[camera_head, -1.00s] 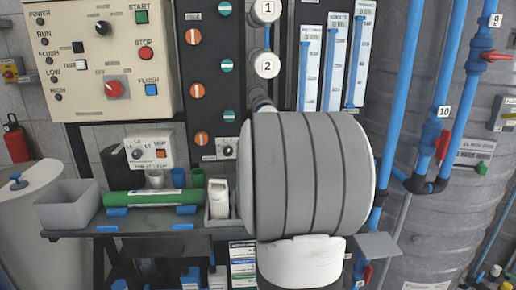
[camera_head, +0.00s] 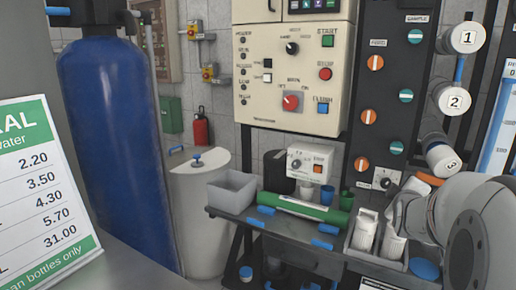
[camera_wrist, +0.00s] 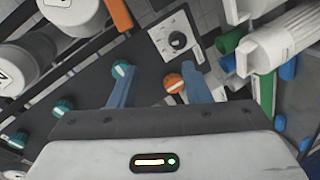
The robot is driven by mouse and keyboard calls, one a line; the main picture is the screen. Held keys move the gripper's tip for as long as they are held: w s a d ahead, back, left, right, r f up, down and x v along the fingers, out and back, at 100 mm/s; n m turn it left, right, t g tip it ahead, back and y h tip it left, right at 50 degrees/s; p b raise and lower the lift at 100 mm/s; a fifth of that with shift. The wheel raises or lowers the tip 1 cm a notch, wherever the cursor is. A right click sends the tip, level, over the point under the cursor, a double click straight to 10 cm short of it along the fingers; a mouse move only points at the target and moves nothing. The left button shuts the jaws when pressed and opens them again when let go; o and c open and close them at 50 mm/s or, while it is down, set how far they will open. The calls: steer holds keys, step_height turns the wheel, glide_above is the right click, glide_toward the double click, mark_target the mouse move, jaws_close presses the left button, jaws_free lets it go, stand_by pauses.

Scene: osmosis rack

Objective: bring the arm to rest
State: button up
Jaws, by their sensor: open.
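My gripper (camera_wrist: 162,88) shows in the wrist view with its two blue fingers apart and nothing between them. Beyond the fingers is the dark valve panel (camera_wrist: 90,75), with a teal knob near the left finger and an orange knob near the right finger. I cannot tell whether a finger touches either knob. In the head view my arm (camera_head: 470,215) is at the right edge, in front of the shelf's right end. The gripper's fingers do not show clearly there.
A grey shelf (camera_head: 280,228) holds a grey bin (camera_head: 232,188), a green tube (camera_head: 300,207) and white bottles (camera_head: 393,240). A control box (camera_head: 290,75) hangs above. A blue tank (camera_head: 115,140) and a price sign (camera_head: 35,190) stand left. White numbered caps (camera_head: 454,98) are close above my arm.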

steer(key=s+a+r+m+g+y+p, duration=0.1)
steer(key=s+a+m+g+y+p, duration=0.25)
steer(key=a, duration=0.55)
steer(key=s+a+r+m+g+y+p, duration=0.1)
steer(key=s+a+g+y+p, duration=0.1)
steer(key=s+a+p, duration=0.45)
steer(key=s+a+m+g+y+p, duration=0.1)
steer(key=s+a+m+g+p, duration=0.2)
steer(key=s+a, duration=0.7)
steer(key=s+g, duration=0.2)
steer(key=s, duration=0.2)
steer(key=shift+s+r+g, duration=0.15)
steer(key=shift+r+g, duration=0.2)
steer(key=shift+r, duration=0.05)
